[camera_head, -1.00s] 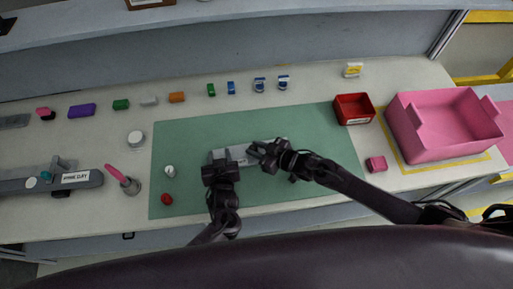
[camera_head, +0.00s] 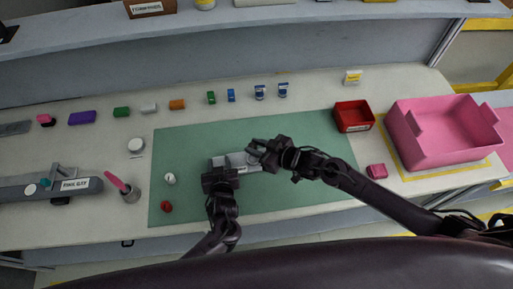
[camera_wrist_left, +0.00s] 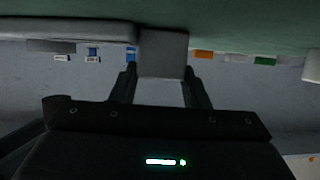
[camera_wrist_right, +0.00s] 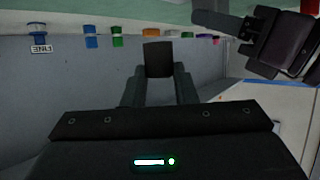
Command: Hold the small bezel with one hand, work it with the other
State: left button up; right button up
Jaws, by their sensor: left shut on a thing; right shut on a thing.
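The small bezel (camera_head: 236,160) is a grey bar lying across the middle of the green mat (camera_head: 305,135). My left gripper (camera_head: 219,172) is shut on the bezel near its left end, and the left wrist view shows a grey block of it (camera_wrist_left: 162,55) between the fingers. My right gripper (camera_head: 262,152) is at the bezel's right part. In the right wrist view its fingers are shut on a dark block-like piece (camera_wrist_right: 158,60), whose identity I cannot tell. The grippers hide much of the bezel.
A red bin (camera_head: 353,116) and a pink crate (camera_head: 440,150) stand at the right. A white knob (camera_head: 169,178) and a red one (camera_head: 167,206) lie on the mat's left. A grey fixture (camera_head: 45,187) and a cup with a pink tool (camera_head: 131,192) stand further left. Small coloured parts line the back.

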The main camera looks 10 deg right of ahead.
pick_arm(q)
jog(key=o, duration=1.4)
jog(key=shift+c, duration=0.2)
jog(key=shift+s, duration=0.1)
jog(key=v, duration=1.1)
jog(key=shift+s+d+r, duration=0.1)
jog(key=shift+s+r, duration=0.15)
jog(key=shift+s, duration=0.1)
